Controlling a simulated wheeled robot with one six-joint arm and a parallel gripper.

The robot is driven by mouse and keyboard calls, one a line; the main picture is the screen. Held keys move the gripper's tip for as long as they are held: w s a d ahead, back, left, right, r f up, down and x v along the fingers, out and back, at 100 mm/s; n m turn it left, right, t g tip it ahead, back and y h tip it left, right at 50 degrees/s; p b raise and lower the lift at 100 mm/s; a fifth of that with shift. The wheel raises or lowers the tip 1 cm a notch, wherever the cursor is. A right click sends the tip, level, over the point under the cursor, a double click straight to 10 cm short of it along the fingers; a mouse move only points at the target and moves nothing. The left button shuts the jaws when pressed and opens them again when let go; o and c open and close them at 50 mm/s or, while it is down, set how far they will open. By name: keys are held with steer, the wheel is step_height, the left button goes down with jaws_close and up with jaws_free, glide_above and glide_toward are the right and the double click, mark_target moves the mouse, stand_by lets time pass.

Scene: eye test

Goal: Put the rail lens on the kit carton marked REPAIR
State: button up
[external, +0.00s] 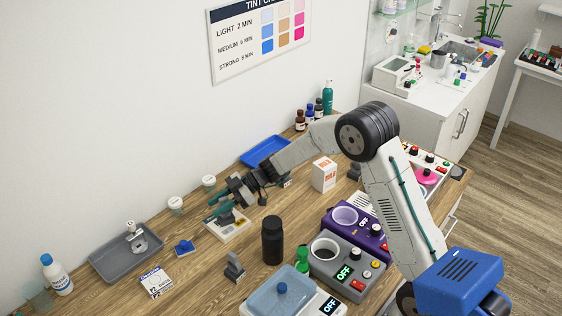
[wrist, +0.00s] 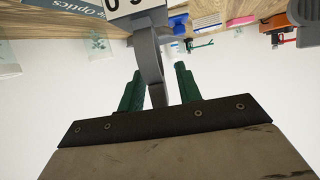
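My gripper (external: 221,205) has green fingers and hangs just over a white printed carton (external: 236,229). In the wrist view the fingers of my gripper (wrist: 158,80) stand apart. A grey upright piece (wrist: 151,62), probably the rail lens, reaches between them, with a gap on the right finger's side. In the external view a dark grey piece (external: 227,217) shows under the fingers at the carton's top; I cannot tell if it rests there. Another white carton (external: 156,283) lies at the front left. The print on both is too small to read as REPAIR.
A grey tray (external: 100,265) holds a small white-and-grey item. Several control boxes, including a grey one (external: 345,262), fill the right. A blue tray (external: 262,151) lies behind.

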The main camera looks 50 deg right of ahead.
steer(key=shift+r, duration=0.2)
steer(key=v, duration=1.2)
steer(key=s+a+r+m+g+h, duration=0.2)
steer(key=s+r, duration=0.1)
steer(key=s, duration=0.4)
steer(key=s+a+r+m+g+h, duration=0.1)
steer(key=s+a+r, duration=0.15)
steer(key=s, duration=0.55)
steer(key=s+a+r+m+g+h, duration=0.2)
steer(key=s, duration=0.5)
steer(key=s+d+m+h, duration=0.3)
steer(key=s+m, duration=0.1)
steer(key=s, duration=0.6)
steer(key=s+d+f+m+t+h, duration=0.1)
steer(key=s+d+m+h, duration=0.2)
steer(key=s, duration=0.7)
steer(key=shift+s+m+h, duration=0.2)
steer(key=shift+m+h, duration=0.5)
steer(key=shift+m, duration=0.1)
steer(key=shift+f, duration=0.1)
